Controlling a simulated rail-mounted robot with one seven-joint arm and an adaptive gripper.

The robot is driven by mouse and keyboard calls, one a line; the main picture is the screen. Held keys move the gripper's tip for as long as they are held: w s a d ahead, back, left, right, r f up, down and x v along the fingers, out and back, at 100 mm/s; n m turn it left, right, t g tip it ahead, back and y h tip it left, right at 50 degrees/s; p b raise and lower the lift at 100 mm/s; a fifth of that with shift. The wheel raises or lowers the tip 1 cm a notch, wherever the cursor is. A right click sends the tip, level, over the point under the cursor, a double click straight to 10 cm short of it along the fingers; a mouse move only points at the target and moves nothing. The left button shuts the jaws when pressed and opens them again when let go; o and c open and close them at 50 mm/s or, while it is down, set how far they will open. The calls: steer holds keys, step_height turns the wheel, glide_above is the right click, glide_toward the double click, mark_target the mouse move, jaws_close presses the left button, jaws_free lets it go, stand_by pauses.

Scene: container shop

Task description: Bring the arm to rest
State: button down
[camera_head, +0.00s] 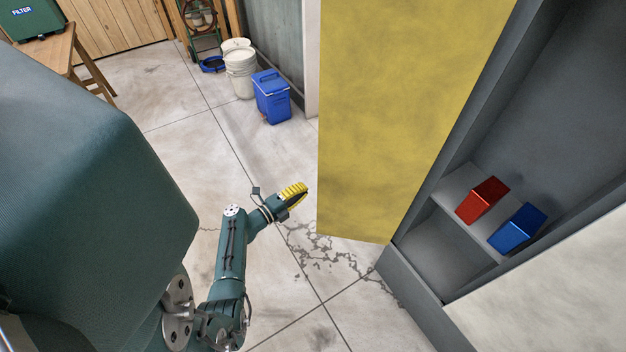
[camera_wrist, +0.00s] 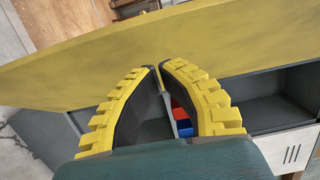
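My gripper (camera_head: 293,195) has yellow ribbed fingers and is held out over the floor at the end of my green arm, left of the open yellow door (camera_head: 400,110). In the wrist view, my fingers (camera_wrist: 158,70) converge until their tips nearly meet, with nothing seen held between them. The yellow door also shows in the wrist view (camera_wrist: 225,45), across the picture beyond the fingertips. I cannot tell the exact distance from the fingers to the door.
The grey cabinet (camera_head: 415,290) on the right holds a red box (camera_head: 482,200) and a blue box (camera_head: 517,229) on its shelf. A blue cooler (camera_head: 272,97), white buckets (camera_head: 239,68) and a wooden table (camera_head: 62,48) stand at the back. The middle floor is clear.

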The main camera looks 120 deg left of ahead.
steer(key=v, duration=0.5)
steer(key=shift+s+a, duration=0.1)
steer(key=shift+s, duration=0.1)
steer(key=shift+w, duration=0.1)
